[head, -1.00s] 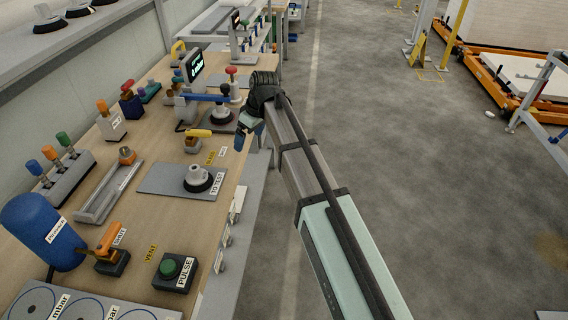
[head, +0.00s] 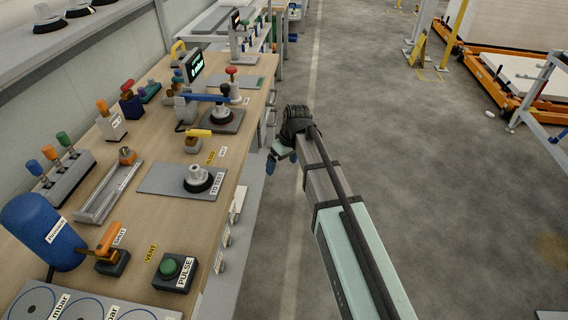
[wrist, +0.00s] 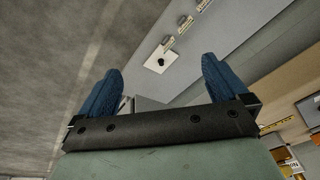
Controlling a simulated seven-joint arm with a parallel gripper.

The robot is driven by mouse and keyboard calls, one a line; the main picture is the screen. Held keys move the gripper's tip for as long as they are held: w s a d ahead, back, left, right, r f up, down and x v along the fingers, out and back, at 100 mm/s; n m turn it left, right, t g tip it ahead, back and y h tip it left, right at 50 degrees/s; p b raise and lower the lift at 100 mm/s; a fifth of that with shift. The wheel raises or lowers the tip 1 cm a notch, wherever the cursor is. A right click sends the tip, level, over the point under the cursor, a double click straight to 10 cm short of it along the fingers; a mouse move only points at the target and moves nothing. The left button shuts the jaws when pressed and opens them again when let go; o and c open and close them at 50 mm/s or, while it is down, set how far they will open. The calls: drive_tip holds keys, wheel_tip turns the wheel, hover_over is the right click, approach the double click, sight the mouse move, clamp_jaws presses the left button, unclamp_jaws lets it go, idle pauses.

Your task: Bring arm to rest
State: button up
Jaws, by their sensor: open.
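My gripper (head: 270,164) is off the right edge of the workbench, over the floor side, with blue fingertips. In the wrist view my gripper (wrist: 162,88) shows its two blue fingers spread wide apart with nothing between them. The bench's grey front side shows beyond them. My arm reaches in from the lower right of the head view and is apart from everything on the bench.
The wooden workbench (head: 150,222) on the left holds a suction cup on a grey "TO TEST" plate (head: 155,180), a green PULSE button (head: 168,267), a blue tank (head: 40,231) and several valves. Orange carts (head: 505,85) stand at the far right.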

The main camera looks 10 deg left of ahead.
drive_tip(key=shift+d+f, duration=0.25)
drive_tip(key=shift+d, duration=0.05)
idle(0.5)
drive_tip(key=s+d+f+m+g+h, duration=0.1)
drive_tip(key=s+d+f+m, duration=0.1)
drive_tip(key=s+d+f, duration=0.5)
drive_tip(key=s+d+f+m+h, duration=0.1)
drive_tip(key=s+d+f+m, duration=0.3)
drive_tip(key=f, duration=0.6)
drive_tip(key=s+d+f+m+g+h, duration=0.1)
drive_tip(key=s+d+f, duration=0.3)
drive_tip(key=s+f, duration=0.35)
drive_tip(key=s+d+f+m+g, duration=0.1)
drive_tip(key=s+d+f, duration=0.3)
drive_tip(key=s, duration=0.5)
drive_tip(key=s+d+f+g, duration=0.2)
drive_tip(key=s+f, duration=0.4)
drive_tip(key=s, duration=0.3)
drive_tip(key=s+d+f+m+g, duration=0.1)
drive_tip(key=s+d+f+g, duration=0.1)
drive_tip(key=s+d+f, duration=0.3)
drive_tip(key=s, duration=0.4)
drive_tip(key=shift+s+d+f+m+g+y, duration=0.2)
drive_tip(key=shift+d+f+m+g+y, duration=0.1)
